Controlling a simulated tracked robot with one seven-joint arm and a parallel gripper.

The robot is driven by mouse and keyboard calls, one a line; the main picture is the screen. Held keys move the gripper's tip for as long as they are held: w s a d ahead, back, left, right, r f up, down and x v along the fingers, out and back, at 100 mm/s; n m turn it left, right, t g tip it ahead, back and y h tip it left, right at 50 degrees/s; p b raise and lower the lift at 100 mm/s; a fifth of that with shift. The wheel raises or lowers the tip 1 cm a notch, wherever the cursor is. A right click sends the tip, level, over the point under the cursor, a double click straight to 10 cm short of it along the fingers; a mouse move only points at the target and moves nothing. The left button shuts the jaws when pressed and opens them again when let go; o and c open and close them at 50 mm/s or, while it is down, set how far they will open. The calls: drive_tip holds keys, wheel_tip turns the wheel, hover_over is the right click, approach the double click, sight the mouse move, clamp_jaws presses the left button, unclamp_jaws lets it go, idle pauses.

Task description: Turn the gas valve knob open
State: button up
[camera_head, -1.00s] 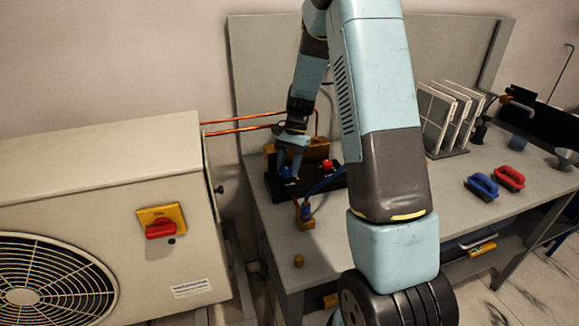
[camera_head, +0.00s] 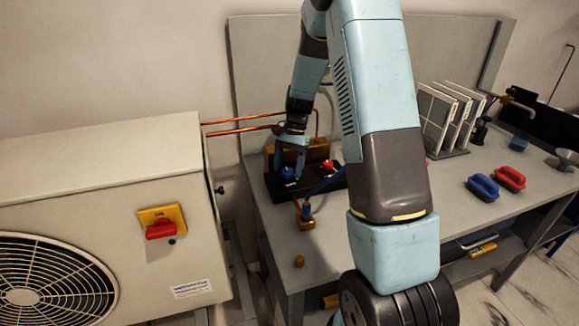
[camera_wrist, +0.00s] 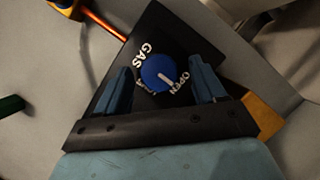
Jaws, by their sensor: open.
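The gas valve knob (camera_wrist: 158,73) is a round blue knob with a white pointer line, in the wrist view. It sits on a black panel (camera_wrist: 150,30) with "GAS" on one side and "OPEN" on the other; a further label is partly hidden. The pointer lies toward the "OPEN" lettering side, but I cannot tell its exact setting. My gripper (camera_wrist: 162,82) is open, with one blue finger on each side of the knob and visible gaps between. In the head view, my gripper (camera_head: 289,165) is over the left part of the black panel, near the blue knob (camera_head: 287,173).
A red knob (camera_head: 328,165) is on the same panel, to the right. A blue hose fitting (camera_head: 306,210) stands in front. Copper pipes (camera_head: 240,131) run to the outdoor unit (camera_head: 100,175) at left. Blue (camera_head: 483,187) and red (camera_head: 511,178) handles lie on the bench at right.

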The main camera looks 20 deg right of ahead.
drive_tip(key=v, duration=1.3)
drive_tip(key=shift+d+r, duration=0.2)
drive_tip(key=shift+r, duration=0.1)
drive_tip(key=shift+w, duration=0.15)
drive_tip(key=s+a+r+n+t+h, duration=0.1)
drive_tip(key=s+r+n+t, duration=0.1)
drive_tip(key=s+r, duration=0.5)
drive_tip(key=s+a+r+n+t+h, duration=0.1)
drive_tip(key=s+a+r+n+t, duration=0.1)
drive_tip(key=s+r, duration=0.55)
drive_tip(key=s+n+t+h, duration=0.1)
drive_tip(key=s+n+t, duration=0.3)
drive_tip(key=s, duration=1.4)
drive_tip(key=shift+s+a+f+n+t, duration=0.2)
drive_tip(key=shift+a+f+n+t, duration=0.15)
drive_tip(key=shift+n+t, duration=0.05)
